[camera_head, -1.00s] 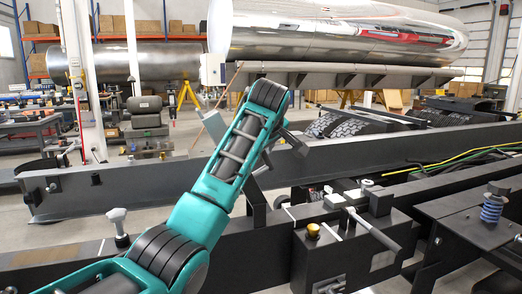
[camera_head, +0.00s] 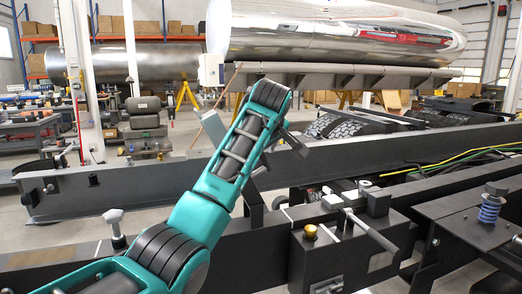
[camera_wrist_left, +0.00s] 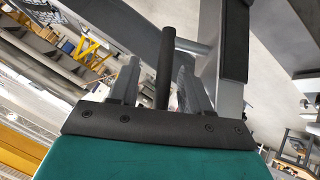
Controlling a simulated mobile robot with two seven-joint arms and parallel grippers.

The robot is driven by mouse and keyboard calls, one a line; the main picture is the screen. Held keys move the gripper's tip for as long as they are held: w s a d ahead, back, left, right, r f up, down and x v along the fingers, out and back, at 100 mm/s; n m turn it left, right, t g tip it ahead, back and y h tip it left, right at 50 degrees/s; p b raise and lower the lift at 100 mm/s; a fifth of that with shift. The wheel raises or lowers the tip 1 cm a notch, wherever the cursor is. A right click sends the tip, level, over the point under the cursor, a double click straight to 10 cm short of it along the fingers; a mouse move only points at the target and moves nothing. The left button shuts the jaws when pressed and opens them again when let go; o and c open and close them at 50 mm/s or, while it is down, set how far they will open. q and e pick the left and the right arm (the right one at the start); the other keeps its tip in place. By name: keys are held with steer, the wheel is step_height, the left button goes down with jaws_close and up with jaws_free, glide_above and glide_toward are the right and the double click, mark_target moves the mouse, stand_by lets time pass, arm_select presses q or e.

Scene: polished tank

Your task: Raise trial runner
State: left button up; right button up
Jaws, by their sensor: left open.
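In the left wrist view my left gripper (camera_wrist_left: 158,66) is open, with one grey finger on each side of a black cylindrical grip (camera_wrist_left: 165,70). The grip stands between the fingers, with visible gaps beside it. A short grey rod (camera_wrist_left: 190,47) runs from near its top towards a grey post with a black part (camera_wrist_left: 235,50). In the head view my teal left arm reaches up from the lower left over the dark chassis rail (camera_head: 130,185); its gripper is hard to make out beyond the wrist. Which part is the trial runner I cannot tell. My right gripper is not seen.
A black box with a lever handle (camera_head: 372,230) is on the near rail. A blue spring (camera_head: 490,208) stands at the right. Yellow-green cables (camera_head: 450,158) run along the right. A polished tank (camera_head: 340,35) lies behind, and open floor shows at left.

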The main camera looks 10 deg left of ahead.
arm_select(q)
steer(key=b+v, duration=0.1)
steer(key=v, duration=1.2)
steer(key=shift+f, duration=0.2)
steer(key=s+a+f+m+g+h, duration=0.1)
steer(key=s+a+f+m, duration=0.2)
steer(key=f, duration=1.3)
steer(key=s+a+f+m+g+h, duration=0.1)
steer(key=s+f+m+g, duration=0.35)
steer(key=f, duration=1.15)
steer(key=s+a+f+m, duration=0.15)
steer(key=s+f, duration=0.25)
steer(key=s, duration=0.6)
steer(key=s+a+f+m+h, duration=0.15)
steer(key=s+f, duration=0.25)
steer(key=s, duration=0.6)
steer(key=s+f+m, duration=0.3)
steer(key=s+f, duration=0.1)
steer(key=s, duration=0.5)
steer(key=w+d+f+t+h, duration=0.1)
steer(key=w+d+f+t, duration=0.1)
steer(key=w+f+t, duration=0.5)
step_height(320, 180, down, 2)
steer(key=shift+w+d+f+t+h, duration=0.2)
steer(key=shift+d+f+t+h, duration=0.05)
steer(key=shift+d+t+h, duration=0.15)
